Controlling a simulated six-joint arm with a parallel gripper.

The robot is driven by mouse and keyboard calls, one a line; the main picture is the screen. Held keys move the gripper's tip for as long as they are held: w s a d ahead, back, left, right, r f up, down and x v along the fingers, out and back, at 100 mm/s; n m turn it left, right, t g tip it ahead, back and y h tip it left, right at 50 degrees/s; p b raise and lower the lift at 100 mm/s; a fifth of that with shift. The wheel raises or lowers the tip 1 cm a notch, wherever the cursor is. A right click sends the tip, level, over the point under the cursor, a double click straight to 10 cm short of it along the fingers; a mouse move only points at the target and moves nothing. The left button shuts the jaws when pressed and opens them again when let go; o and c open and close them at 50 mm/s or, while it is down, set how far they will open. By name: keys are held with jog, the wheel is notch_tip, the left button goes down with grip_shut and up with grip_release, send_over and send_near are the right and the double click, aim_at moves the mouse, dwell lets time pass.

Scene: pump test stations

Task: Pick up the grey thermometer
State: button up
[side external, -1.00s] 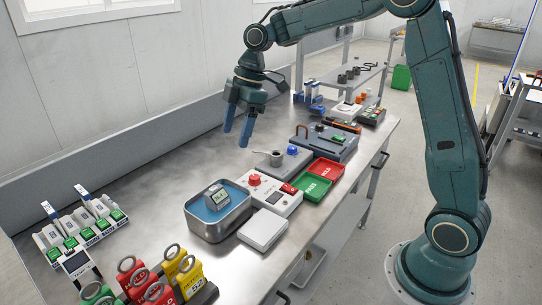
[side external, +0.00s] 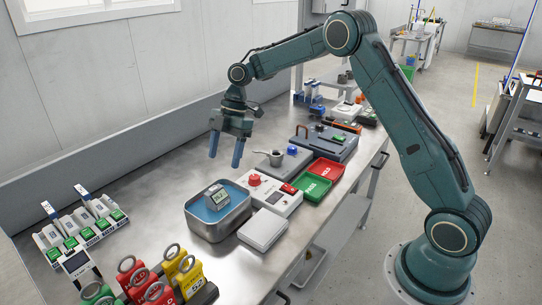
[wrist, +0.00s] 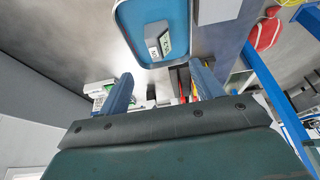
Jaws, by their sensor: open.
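The grey thermometer (side external: 216,197) is a small boxy device with a pale display. It sits in a metal tub with blue contents (side external: 218,222) near the middle of the bench. In the wrist view the thermometer (wrist: 157,42) lies inside the blue-lined tub (wrist: 120,22), beyond my fingertips. My gripper (side external: 225,156) is open and empty, with blue fingers pointing down. It hangs above the bench, above and behind the tub and apart from it. In the wrist view its fingers (wrist: 163,82) are spread wide.
Right of the tub are a white box (side external: 263,230), a white panel with a red knob (side external: 270,196), and green (side external: 312,187) and red (side external: 327,170) trays. Several coloured tags (side external: 188,276) stand in front. A rack of green-marked devices (side external: 85,236) stands left.

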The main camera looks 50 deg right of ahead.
aim_at(216, 193)
jog(key=shift+x, duration=3.9)
jog(key=shift+f, duration=0.1)
jog(key=shift+x, duration=2.5)
jog(key=shift+a, duration=0.15)
jog(key=shift+c, duration=0.4)
jog(key=c, duration=1.2)
notch_tip(216, 193, up, 20)
